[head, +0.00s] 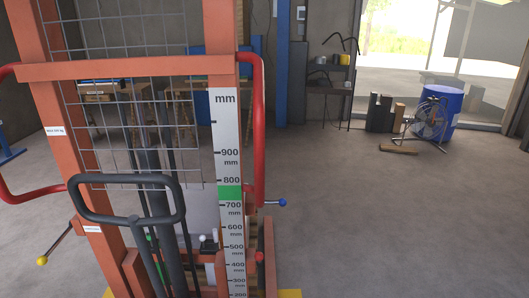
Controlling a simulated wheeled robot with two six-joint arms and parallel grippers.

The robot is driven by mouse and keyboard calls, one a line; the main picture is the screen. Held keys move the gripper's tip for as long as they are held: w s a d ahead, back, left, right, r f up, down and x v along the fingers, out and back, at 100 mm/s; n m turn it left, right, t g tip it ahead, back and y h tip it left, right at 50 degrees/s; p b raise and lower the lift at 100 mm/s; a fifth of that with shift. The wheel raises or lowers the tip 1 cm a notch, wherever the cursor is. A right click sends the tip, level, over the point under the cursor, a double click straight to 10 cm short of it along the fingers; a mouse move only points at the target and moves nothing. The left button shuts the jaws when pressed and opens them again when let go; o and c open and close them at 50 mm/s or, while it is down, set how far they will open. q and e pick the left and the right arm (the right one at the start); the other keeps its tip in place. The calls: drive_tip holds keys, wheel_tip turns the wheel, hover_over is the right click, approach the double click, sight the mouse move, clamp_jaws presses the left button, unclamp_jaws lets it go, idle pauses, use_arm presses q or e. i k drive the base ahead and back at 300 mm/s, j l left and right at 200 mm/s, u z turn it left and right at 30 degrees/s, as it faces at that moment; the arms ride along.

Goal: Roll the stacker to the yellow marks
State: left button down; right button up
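The stacker (140,70) stands close in front of me on the left, an orange-red frame with a wire mesh panel. A red side handle (259,130) is on its right and another (25,195) on its left. A dark loop tiller (125,218) stands at its lower middle. A white mm scale (228,150) has a green band near 700 to 800. A yellow patch (290,293) shows on the floor at the bottom edge by the stacker's right foot. The stacker hides much of the floor behind it. Neither of my grippers is in view.
A blue drum (442,104) and a round fan (428,120) stand at the back right, with a wooden piece (398,150) on the floor. A blue post (282,60) and a shelf (328,85) are at the back wall. The floor (380,220) at right is clear.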

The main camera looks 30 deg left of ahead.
sight(45, 64)
drive_tip(key=u, duration=1.7)
